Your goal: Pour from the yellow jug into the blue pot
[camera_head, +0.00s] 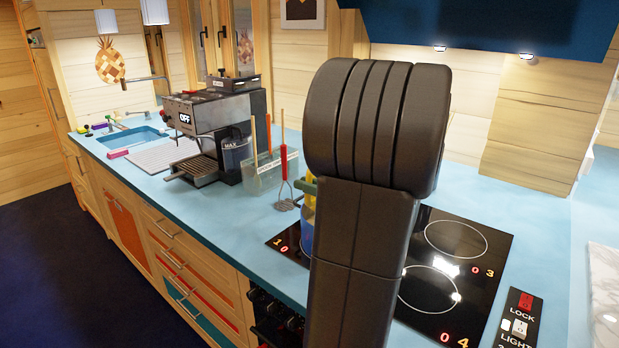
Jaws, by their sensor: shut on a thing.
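My own dark arm fills the middle of the head view and hides most of the hob's left part. My gripper is not visible. A narrow strip of blue, probably the blue pot (306,236), shows at the left edge of my arm, over the hob. A small yellow patch, probably the yellow jug (309,202), shows just above the blue strip, with a bit of green beside it. I cannot tell how the jug is tilted or whether it touches the pot. Anything inside the pot is hidden.
The black hob (455,265) lies on the blue counter (240,215). A red-handled masher (285,180) and a clear utensil holder (272,172) stand left of my arm. A coffee machine (210,125) and sink (135,138) are further left.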

